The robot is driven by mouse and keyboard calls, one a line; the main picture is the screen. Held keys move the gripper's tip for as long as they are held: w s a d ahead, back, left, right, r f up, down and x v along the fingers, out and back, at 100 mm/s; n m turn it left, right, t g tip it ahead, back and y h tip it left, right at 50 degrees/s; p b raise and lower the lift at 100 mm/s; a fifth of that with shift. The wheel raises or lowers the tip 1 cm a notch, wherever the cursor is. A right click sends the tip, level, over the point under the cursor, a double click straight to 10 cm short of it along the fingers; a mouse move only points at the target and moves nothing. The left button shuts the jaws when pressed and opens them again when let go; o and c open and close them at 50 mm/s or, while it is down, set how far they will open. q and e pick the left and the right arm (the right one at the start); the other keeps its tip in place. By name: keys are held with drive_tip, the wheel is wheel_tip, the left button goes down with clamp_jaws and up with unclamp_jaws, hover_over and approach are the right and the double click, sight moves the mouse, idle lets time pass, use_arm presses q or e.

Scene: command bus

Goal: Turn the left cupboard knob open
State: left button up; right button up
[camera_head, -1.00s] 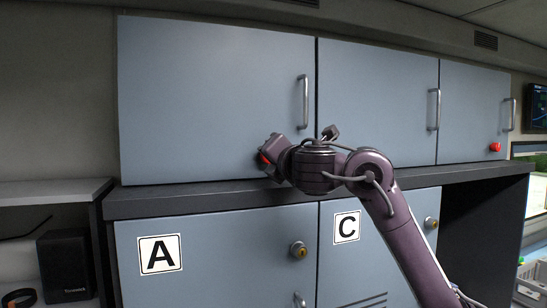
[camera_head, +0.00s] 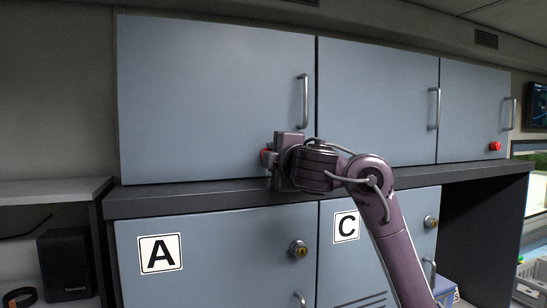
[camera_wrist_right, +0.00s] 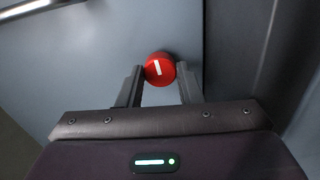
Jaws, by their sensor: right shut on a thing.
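The left cupboard door (camera_head: 215,100) is the large blue-grey upper door, closed, with a vertical metal handle (camera_head: 303,102) at its right edge. Its red round knob (camera_head: 265,154) is low on the door, partly hidden by my right gripper in the head view. In the right wrist view the red knob (camera_wrist_right: 159,69) shows a white bar, nearly upright and slightly tilted. My right gripper (camera_wrist_right: 161,80) is shut on the knob, one finger on each side. It also shows in the head view (camera_head: 269,159). My left gripper is not in view.
A dark ledge (camera_head: 200,199) runs just under the upper doors. Lower doors marked A (camera_head: 160,253) and C (camera_head: 347,226) have brass locks. Another upper door at the right has a red knob (camera_head: 495,146). A black speaker (camera_head: 65,264) stands on the left shelf.

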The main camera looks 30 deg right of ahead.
drive_tip(key=shift+m, duration=0.6)
drive_tip(key=o, duration=1)
drive_tip(key=shift+w, duration=0.1)
drive_tip(key=shift+s+a, duration=0.2)
drive_tip(key=shift+s, duration=0.45)
drive_tip(key=v, duration=0.6)
drive_tip(key=shift+s, duration=0.2)
drive_tip(key=shift+a, duration=0.1)
